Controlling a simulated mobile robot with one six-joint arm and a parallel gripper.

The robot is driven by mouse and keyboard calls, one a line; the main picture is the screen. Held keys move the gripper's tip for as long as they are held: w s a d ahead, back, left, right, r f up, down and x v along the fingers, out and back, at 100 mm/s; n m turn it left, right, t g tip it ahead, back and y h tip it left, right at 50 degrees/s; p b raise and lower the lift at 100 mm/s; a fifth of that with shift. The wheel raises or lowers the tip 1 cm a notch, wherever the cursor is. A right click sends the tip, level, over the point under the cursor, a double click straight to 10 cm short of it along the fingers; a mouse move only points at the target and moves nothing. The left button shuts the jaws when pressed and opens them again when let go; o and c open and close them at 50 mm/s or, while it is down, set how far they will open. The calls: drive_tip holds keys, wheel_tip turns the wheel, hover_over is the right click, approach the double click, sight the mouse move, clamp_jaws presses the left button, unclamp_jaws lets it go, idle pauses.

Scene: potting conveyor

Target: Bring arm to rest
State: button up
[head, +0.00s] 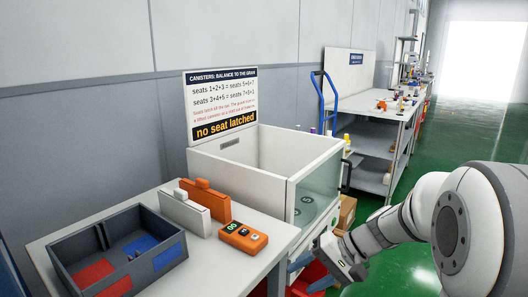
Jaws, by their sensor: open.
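My white arm (400,225) reaches in from the right side of the head view and bends down to the left. My gripper (311,273) is at its end, low in the middle of the picture, in front of the table's right end and below the glass-fronted box. Its two blue fingers are apart, and I see nothing held between them. Something red shows behind and below the fingers, partly hidden.
The white open-topped box (225,170) stands beside the gripper. A dark divided tray (75,255), white block (185,212), orange block (207,200) and orange device (243,238) are on the table (215,270). Green floor (480,135) is open at right.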

drive_tip(key=s+d+r+n+h+p, duration=0.1)
drive_tip(key=s+d+r+h+p, duration=0.1)
drive_tip(key=s+r+h+p, duration=0.2)
drive_tip(key=s+d+r+n+t+h+p, duration=0.1)
drive_tip(key=s+d+r+h+p, duration=0.2)
drive_tip(key=s+r+p, duration=0.7)
wheel_tip(320, 180, up, 6)
drive_tip(key=h+p, duration=0.2)
drive_tip(key=p, duration=0.1)
drive_tip(key=shift+s+n+t, duration=0.25)
drive_tip(key=shift+n+t, duration=0.05)
drive_tip(key=shift+d, duration=0.1)
drive_tip(key=shift+c, duration=0.5)
